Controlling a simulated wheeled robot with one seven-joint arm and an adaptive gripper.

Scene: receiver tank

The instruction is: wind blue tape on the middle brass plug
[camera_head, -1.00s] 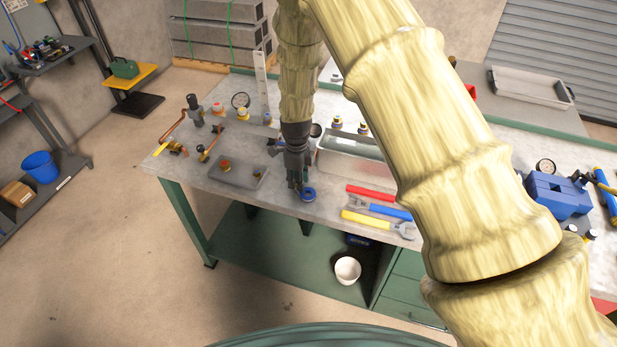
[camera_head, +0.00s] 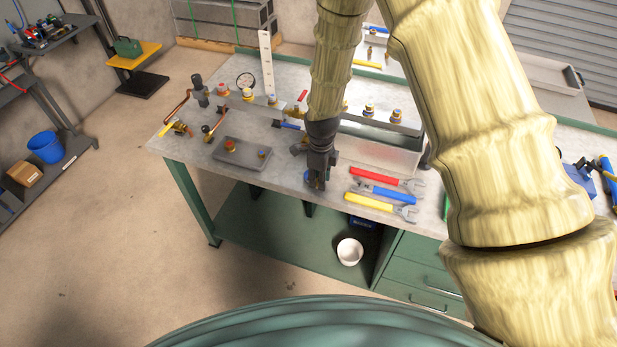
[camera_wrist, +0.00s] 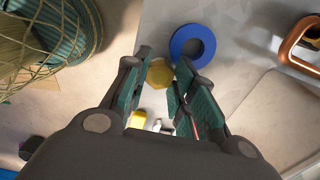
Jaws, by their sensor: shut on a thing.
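My gripper (camera_head: 318,184) is low over the front of the workbench, pointing down. In the wrist view its fingers (camera_wrist: 159,84) are closed on the sides of a yellow brass plug (camera_wrist: 159,73) with a faceted head. The roll of blue tape (camera_wrist: 193,46) lies flat on the bench close beside the plug; a gap cannot be judged. In the head view the tape (camera_head: 308,177) is mostly hidden by the gripper.
Red (camera_head: 373,176), blue (camera_head: 392,194) and yellow (camera_head: 368,203) handled wrenches lie just right of my gripper. An open metal tank (camera_head: 385,155) stands behind them. The bench's front edge is close.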

